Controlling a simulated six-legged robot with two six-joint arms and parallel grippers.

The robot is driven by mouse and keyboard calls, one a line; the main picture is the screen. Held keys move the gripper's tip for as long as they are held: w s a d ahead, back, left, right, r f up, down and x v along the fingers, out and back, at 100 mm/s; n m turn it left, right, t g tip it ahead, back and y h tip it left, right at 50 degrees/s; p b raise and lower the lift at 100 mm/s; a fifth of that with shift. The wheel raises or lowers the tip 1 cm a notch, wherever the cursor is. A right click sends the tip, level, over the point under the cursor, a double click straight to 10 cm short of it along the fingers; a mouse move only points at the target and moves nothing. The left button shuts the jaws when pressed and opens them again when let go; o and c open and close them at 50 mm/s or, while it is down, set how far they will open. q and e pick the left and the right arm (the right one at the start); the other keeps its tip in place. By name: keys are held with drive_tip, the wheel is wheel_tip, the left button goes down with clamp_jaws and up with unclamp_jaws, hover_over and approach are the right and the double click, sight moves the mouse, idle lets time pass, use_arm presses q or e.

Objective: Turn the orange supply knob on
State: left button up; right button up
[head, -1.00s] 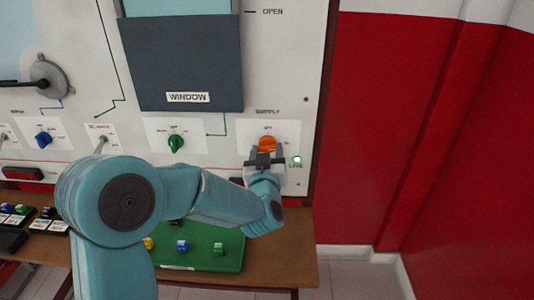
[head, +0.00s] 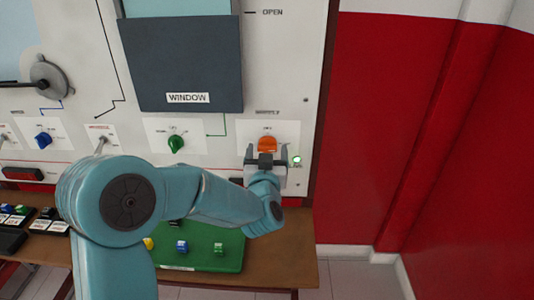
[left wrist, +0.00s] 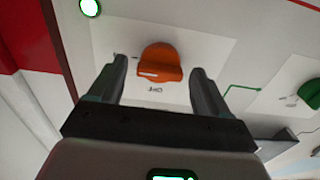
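The orange supply knob (head: 267,144) is on a white plate at the lower right of the panel. In the left wrist view the knob (left wrist: 160,62) shows between and just beyond my fingertips, its grip bar lying roughly across the picture with a pale mark on it. My left gripper (head: 266,150) is open in front of the knob, with one finger to each side; in the left wrist view the gripper (left wrist: 158,70) has clear gaps on both sides of the knob. A lit green lamp (head: 297,160) is just right of the knob. My right gripper is not in view.
A green knob (head: 176,143) and a blue knob (head: 43,140) sit further left on the panel. A dark window cover (head: 182,65) is above. A bench with a green mat (head: 228,262) stands below. A red wall (head: 400,130) is at the right.

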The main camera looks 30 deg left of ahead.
use_arm(q)
drive_tip(key=b+v, duration=0.6)
drive_tip(key=v, duration=1)
drive_tip(key=shift+d, duration=0.2)
drive_tip(key=shift+s, duration=0.15)
drive_tip(key=shift+f, duration=0.1)
